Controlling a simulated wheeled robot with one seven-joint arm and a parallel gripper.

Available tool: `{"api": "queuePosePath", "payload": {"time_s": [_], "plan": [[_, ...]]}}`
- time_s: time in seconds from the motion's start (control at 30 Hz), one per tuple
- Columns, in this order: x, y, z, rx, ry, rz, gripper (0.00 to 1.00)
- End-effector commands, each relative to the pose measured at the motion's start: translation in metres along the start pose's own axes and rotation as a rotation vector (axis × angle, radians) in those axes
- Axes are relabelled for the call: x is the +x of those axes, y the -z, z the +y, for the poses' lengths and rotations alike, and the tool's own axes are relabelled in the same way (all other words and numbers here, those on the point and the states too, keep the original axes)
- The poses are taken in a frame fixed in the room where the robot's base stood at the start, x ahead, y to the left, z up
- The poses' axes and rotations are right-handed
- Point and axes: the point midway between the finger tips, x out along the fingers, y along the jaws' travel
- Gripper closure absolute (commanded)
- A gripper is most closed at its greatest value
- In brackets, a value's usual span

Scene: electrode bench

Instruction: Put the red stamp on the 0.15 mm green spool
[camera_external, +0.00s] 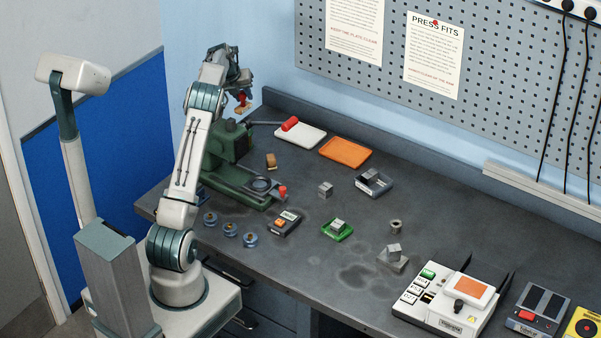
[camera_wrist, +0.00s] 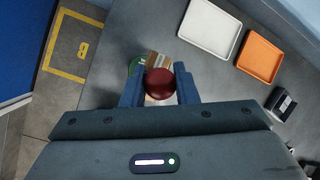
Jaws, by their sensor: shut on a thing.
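My gripper (camera_external: 241,84) is raised above the back left of the bench, over the green press, and points down. It is shut on the red stamp (camera_external: 242,98), which has a red knob and a wood-coloured lower block. In the wrist view the stamp's dark red knob (camera_wrist: 160,83) sits between the fingers, with its pale brown block partly hidden beyond it. Three small spools (camera_external: 230,229) with brownish centres stand at the front left of the bench; they look blue. I cannot make out a green spool or any size label.
A green press (camera_external: 229,145) with a red-ended lever stands below my gripper. A white tray (camera_external: 300,137) and an orange tray (camera_external: 345,152) lie at the back. A small red-topped piece (camera_external: 282,192) stands beside the press. A green fixture (camera_external: 337,230) sits mid-bench.

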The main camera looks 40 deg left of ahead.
Motion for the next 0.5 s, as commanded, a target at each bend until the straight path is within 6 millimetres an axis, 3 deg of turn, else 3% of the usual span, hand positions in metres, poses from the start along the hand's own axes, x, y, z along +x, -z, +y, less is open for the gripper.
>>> {"api": "queuePosePath", "payload": {"time_s": [0.5], "plan": [[0.065,0.027,0.017,0.0,0.0,0.004,0.95]]}}
